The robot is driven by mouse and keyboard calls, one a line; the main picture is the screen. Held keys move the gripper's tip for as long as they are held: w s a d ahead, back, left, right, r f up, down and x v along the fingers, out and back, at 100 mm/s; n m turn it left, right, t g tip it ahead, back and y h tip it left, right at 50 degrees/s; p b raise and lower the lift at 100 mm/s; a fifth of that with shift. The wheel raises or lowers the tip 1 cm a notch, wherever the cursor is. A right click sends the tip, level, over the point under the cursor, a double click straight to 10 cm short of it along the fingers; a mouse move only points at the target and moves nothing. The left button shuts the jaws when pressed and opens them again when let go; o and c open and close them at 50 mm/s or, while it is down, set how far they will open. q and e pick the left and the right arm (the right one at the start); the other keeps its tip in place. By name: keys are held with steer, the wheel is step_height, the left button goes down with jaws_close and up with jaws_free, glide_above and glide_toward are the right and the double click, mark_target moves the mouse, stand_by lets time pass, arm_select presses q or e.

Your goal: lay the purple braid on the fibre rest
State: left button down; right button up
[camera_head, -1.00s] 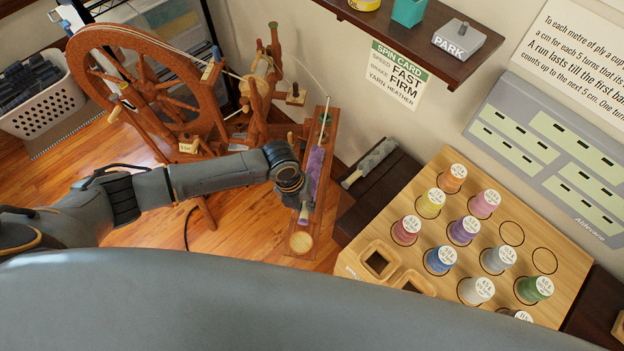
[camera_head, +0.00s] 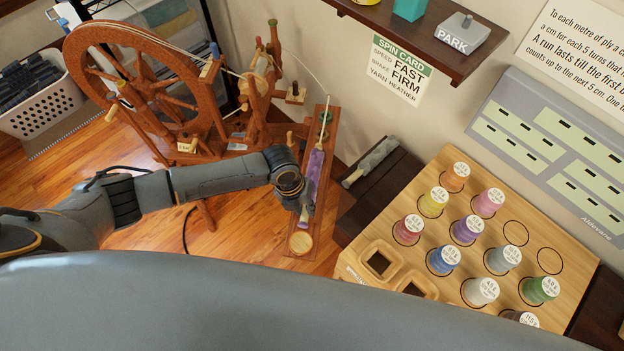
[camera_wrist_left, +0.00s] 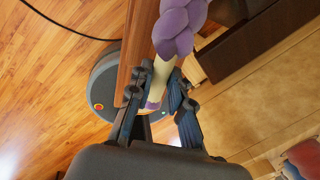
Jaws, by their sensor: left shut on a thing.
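The purple braid (camera_head: 316,165) lies lengthwise along a narrow wooden rail (camera_head: 322,192), which I take to be the fibre rest, beside the spinning wheel. My left gripper (camera_head: 303,210) is at the braid's near end. In the left wrist view, the gripper (camera_wrist_left: 160,88) is shut on the pale, purple-tipped end of the braid (camera_wrist_left: 178,28). The rail (camera_wrist_left: 137,45) runs close beside it. I cannot tell whether the braid rests fully on the rail or hangs just above it. My right gripper is out of view.
The spinning wheel (camera_head: 150,85) stands left of the rail. A dark bench (camera_head: 372,205) with a grey roll (camera_head: 371,160) is to the right, beside a wooden rack (camera_head: 480,225) of several yarn spools. A shelf (camera_head: 420,42) overhangs behind.

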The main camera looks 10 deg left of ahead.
arm_select(q)
steer(key=c, duration=1.1)
jaws_free()
steer(key=shift+c, duration=0.2)
